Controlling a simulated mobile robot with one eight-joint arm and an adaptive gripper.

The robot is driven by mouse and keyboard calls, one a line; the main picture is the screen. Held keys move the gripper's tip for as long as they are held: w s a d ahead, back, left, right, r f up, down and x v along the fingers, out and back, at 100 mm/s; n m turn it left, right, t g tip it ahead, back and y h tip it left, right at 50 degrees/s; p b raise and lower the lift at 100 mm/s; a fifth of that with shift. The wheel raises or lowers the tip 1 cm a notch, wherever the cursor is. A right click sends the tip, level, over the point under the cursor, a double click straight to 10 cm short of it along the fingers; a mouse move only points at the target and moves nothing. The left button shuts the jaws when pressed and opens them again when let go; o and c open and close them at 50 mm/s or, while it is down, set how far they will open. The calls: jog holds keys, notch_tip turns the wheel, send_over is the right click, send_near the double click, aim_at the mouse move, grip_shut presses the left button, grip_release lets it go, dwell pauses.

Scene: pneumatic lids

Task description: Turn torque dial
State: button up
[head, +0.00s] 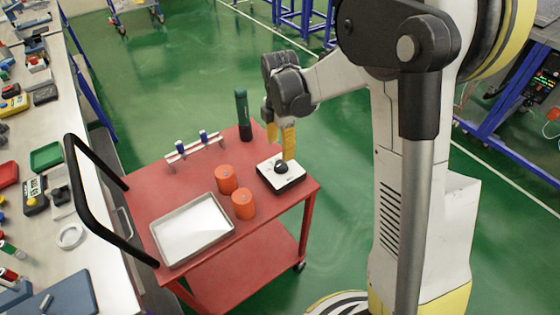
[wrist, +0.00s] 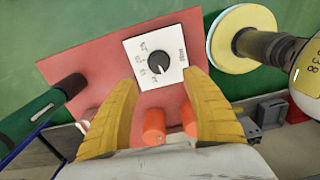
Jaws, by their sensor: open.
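The torque dial is a black round knob (wrist: 158,68) on a white square plate with printed marks around it. Its box (head: 282,178) sits at the right back corner of the red cart top (head: 145,190). My gripper (head: 281,140) hangs just above the dial, and one yellow finger hides part of the box in the head view. In the wrist view my gripper (wrist: 158,100) has its two yellow fingers spread wide, with the dial lying beyond the gap between them. Nothing is held. I cannot tell in the head view whether a fingertip touches the knob.
Two orange cylinders (head: 227,179) and a silver tray (head: 160,250) lie on the cart left of the box. A dark green bottle-like tool (head: 242,115) stands behind, near a small rack with blue-topped pieces (head: 194,147). A cluttered bench (head: 95,215) runs along the left.

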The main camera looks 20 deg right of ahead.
aim_at(280, 164)
notch_tip(280, 164, down, 8)
jog(key=b, duration=0.3)
jog(key=shift+f, duration=0.25)
jog(key=shift+c, duration=0.4)
jog(key=c, duration=1.1)
